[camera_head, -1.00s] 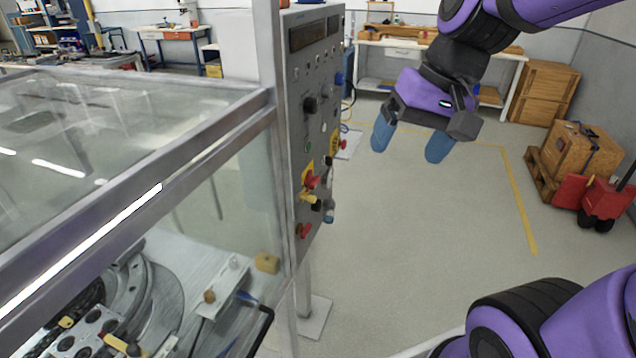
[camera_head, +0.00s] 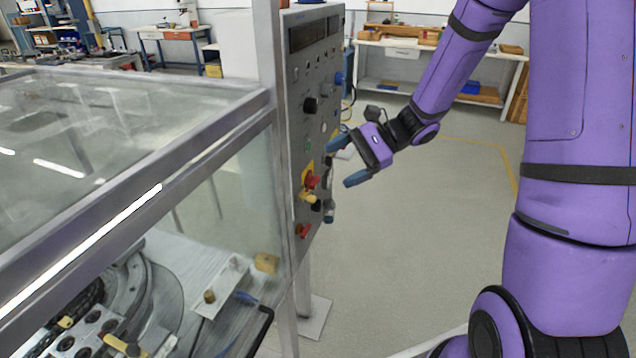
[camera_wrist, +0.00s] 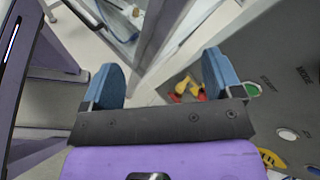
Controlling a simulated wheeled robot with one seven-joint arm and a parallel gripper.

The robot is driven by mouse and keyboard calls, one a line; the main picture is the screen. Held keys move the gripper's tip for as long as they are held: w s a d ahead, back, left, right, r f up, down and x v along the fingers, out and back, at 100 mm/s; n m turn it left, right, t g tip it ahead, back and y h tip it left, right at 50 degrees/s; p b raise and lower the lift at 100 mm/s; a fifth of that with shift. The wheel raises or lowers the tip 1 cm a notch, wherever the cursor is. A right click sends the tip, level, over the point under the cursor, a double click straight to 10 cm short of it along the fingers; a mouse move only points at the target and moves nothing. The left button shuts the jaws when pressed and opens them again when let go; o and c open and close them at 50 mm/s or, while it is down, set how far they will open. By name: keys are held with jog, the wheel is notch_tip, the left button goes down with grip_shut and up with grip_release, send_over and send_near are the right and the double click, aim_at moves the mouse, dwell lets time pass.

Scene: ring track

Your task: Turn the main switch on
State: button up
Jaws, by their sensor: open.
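The grey control panel (camera_head: 318,75) stands upright at the corner of the glazed machine. A red switch handle on a yellow plate (camera_head: 311,181) sits on its lower part, with a yellow piece just below. I cannot read which control is the main switch. My gripper (camera_head: 346,161) is open and empty, close in front of the panel near this switch, with no clear contact. In the wrist view, the red and yellow switch (camera_wrist: 187,88) shows beyond the gap between the blue fingertips (camera_wrist: 162,78), nearer the right finger, which partly hides the controls.
A black knob (camera_head: 311,105) sits higher on the panel, and a red button (camera_head: 303,230) lower. The machine's glass enclosure (camera_head: 120,110) with its metal frame fills the left. Open floor (camera_head: 430,240) lies right of the panel. A workbench (camera_head: 400,50) stands behind.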

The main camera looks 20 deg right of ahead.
jog(key=w+d+f+m+t+y, duration=0.2)
jog(key=w+d+f+m+t, duration=0.2)
jog(key=w+f+m, duration=0.3)
jog(key=m+t+h, duration=0.1)
jog(key=m+t, duration=0.5)
send_near(318, 182)
jog(key=x, duration=0.9)
jog(key=shift+w+a+r, duration=0.1)
jog(key=shift+a+r, duration=0.1)
jog(key=shift+a, duration=0.25)
jog(key=c, duration=0.9)
